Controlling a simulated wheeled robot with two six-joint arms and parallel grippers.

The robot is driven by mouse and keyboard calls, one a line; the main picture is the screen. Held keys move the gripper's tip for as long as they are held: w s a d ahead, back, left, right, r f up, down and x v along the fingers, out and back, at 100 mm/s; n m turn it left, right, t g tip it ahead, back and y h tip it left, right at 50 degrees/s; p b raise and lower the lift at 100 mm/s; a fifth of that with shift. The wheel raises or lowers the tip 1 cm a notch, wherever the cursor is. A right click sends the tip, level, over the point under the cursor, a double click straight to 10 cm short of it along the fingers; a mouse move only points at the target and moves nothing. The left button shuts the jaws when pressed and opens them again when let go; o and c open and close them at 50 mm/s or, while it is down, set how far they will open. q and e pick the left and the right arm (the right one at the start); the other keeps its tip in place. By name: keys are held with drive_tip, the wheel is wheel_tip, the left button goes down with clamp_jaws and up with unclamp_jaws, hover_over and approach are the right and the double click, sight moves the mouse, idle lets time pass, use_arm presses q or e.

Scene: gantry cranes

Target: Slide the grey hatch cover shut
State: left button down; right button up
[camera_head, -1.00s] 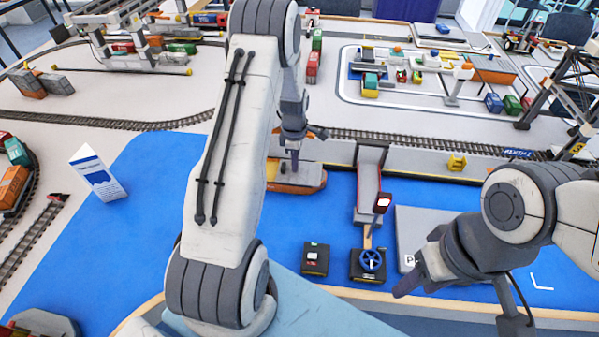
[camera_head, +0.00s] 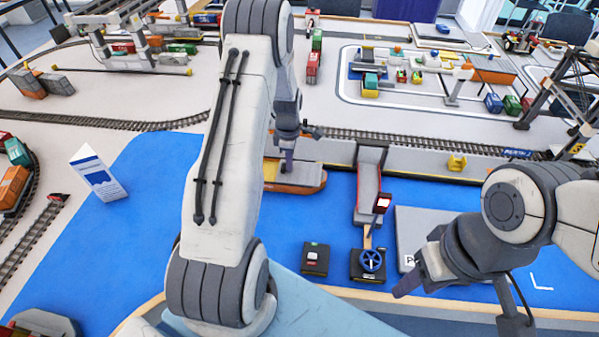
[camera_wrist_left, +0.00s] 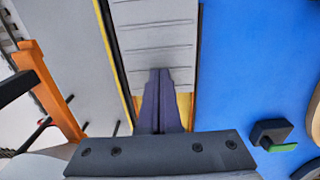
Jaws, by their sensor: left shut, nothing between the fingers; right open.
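The grey hatch cover (camera_wrist_left: 155,45), a ribbed plate, lies lengthwise on the ship in the left wrist view. In the head view the ship (camera_head: 310,188) has an orange-brown hull and floats beside the quay, partly hidden by my left arm. My left gripper (camera_head: 287,170) points down over the ship with its fingers shut and empty. In the left wrist view the left fingertips (camera_wrist_left: 160,72) are at the cover's near end; whether they touch it I cannot tell. A yellow-orange strip (camera_wrist_left: 185,108) shows just beyond that end. My right gripper (camera_head: 402,292) is open, low at the right.
A quay wall (camera_head: 400,160) with a rail track runs behind the ship. Blue water surface lies open at left around a white sign (camera_head: 98,173).

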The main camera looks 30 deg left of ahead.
use_arm(q)
drive_tip(key=shift+s+a, duration=0.75)
drive_tip(key=shift+a, duration=1.05)
drive_tip(key=shift+s+a, duration=0.75)
drive_tip(key=shift+a, duration=1.1)
drive_tip(key=shift+s+a, duration=0.75)
drive_tip(key=shift+a, duration=1.05)
drive_tip(key=shift+w+d+r+p, duration=0.3)
drive_tip(key=shift+d+p, duration=0.15)
drive_tip(key=shift+d, duration=0.15)
wheel_tip(320, 180, up, 10)
drive_tip(key=p, duration=0.7)
drive_tip(key=shift+f, duration=0.1)
